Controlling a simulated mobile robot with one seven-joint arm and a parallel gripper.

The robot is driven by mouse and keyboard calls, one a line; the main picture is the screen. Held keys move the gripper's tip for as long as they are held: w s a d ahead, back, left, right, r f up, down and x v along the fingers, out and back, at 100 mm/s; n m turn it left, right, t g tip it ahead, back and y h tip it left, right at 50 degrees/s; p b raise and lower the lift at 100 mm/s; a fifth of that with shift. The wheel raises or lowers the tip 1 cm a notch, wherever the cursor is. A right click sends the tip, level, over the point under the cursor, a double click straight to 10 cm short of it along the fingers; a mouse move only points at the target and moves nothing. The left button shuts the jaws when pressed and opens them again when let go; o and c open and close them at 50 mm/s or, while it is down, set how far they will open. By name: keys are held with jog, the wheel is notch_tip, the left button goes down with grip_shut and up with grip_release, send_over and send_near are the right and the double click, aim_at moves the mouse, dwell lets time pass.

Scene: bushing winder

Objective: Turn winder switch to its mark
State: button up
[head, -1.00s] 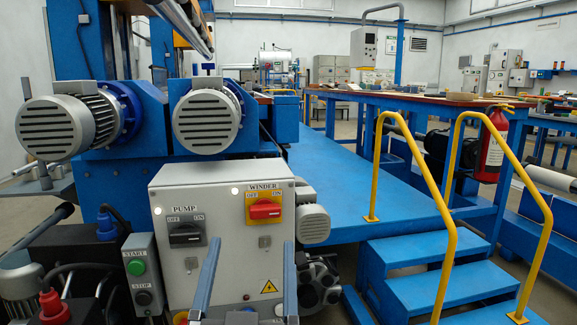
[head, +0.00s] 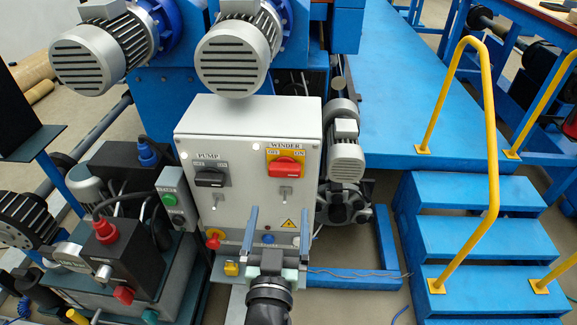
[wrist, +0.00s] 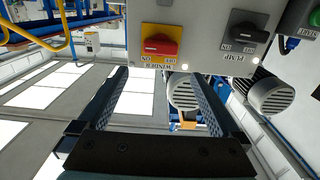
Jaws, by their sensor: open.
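The winder switch (head: 284,167) has a red handle on a yellow plate, on the upper right of the grey control box front. Its handle lies roughly level, with OFF and ON marked above it. It also shows upside down in the wrist view (wrist: 160,47). My gripper (head: 279,212) is open and empty, below the switch and apart from it. In the wrist view the two fingers (wrist: 155,78) are spread wide, with the switch just beyond their tips and between their lines.
The black pump switch (head: 210,178) is left of the winder switch on the grey box (head: 245,125). Two small toggles sit below. A start/stop box (head: 173,200) and a pump unit stand left. Blue steps (head: 450,190) with yellow rails stand right.

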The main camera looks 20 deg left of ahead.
aim_at(284, 172)
jog(key=p+x, duration=0.3)
jog(key=x, duration=0.8)
jog(key=shift+w+a, duration=0.15)
jog(key=shift+w, duration=0.05)
jog(key=c, duration=1.1)
